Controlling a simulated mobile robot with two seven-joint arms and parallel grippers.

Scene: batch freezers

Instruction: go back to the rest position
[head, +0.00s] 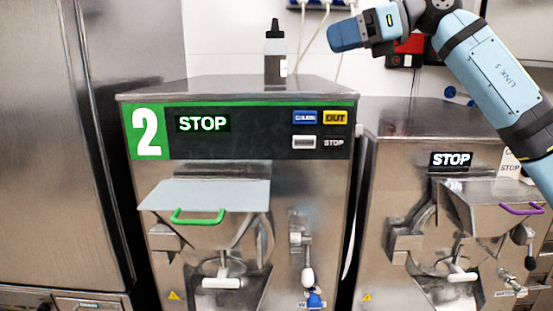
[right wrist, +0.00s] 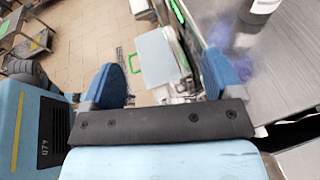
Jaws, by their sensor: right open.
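My right arm reaches in from the right in the head view, and its gripper (head: 345,34) is raised above and between the two batch freezers. In the right wrist view the two blue fingers of the right gripper (right wrist: 170,82) stand wide apart, with nothing held between them. The left gripper shows in neither view. Freezer number 2 (head: 240,89) stands in the middle of the head view, with a STOP display and a hopper lid with a green handle (head: 198,217).
A bottle with a black cap (head: 275,55) stands on top of freezer 2. A second freezer (head: 420,120) with a purple handle is at the right, below my arm. A tall steel cabinet (head: 60,140) fills the left. The wall behind carries a red and black box (head: 408,50).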

